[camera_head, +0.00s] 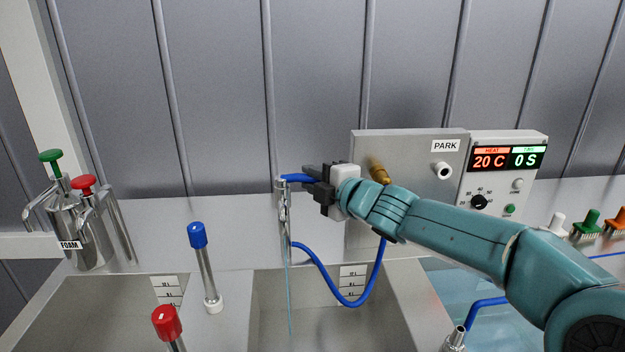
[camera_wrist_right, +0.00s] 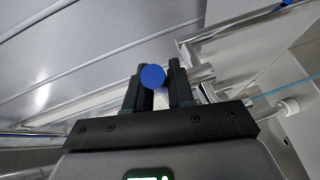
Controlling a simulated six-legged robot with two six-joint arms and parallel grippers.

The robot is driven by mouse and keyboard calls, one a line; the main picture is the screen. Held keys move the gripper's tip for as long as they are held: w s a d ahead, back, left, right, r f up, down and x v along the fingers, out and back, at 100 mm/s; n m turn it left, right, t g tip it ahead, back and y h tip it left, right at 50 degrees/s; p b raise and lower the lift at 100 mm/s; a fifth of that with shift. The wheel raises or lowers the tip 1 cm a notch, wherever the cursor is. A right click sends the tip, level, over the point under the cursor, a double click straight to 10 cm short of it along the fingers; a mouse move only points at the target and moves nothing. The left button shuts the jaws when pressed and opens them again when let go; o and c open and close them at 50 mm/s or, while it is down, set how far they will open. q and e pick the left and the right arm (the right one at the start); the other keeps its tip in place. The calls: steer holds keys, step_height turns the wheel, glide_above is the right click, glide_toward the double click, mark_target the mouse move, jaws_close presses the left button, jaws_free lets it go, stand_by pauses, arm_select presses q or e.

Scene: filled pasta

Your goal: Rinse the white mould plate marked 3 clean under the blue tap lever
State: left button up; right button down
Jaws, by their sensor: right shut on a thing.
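My right gripper (camera_head: 312,188) is shut on a blue handle (camera_head: 294,178) at the top of a slim metal fitting (camera_head: 284,208) above the middle sink. In the right wrist view, the round blue end (camera_wrist_right: 152,77) shows between the fingertips. A thin light-blue line (camera_head: 289,290), like a water stream, runs down from the fitting into the sink. A separate blue-capped lever (camera_head: 198,236) stands upright to the left, apart from the gripper. I see no white mould plate marked 3 in either view. My left gripper is not in view.
The middle sink (camera_head: 262,318) and left sink (camera_head: 125,300) look empty where visible. A red-capped lever (camera_head: 166,322) stands in front. A foam dispenser (camera_head: 72,235) is at left. A blue hose (camera_head: 330,285) loops below my right arm. The PARK panel (camera_head: 410,150) stands behind it.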

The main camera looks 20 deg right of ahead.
steer(key=c, duration=1.1)
jaws_free()
steer(key=shift+s, duration=0.1)
steer(key=shift+d, duration=0.1)
steer(key=p+v, duration=0.2)
steer(key=v, duration=1.4)
steer(key=shift+s+d, duration=0.1)
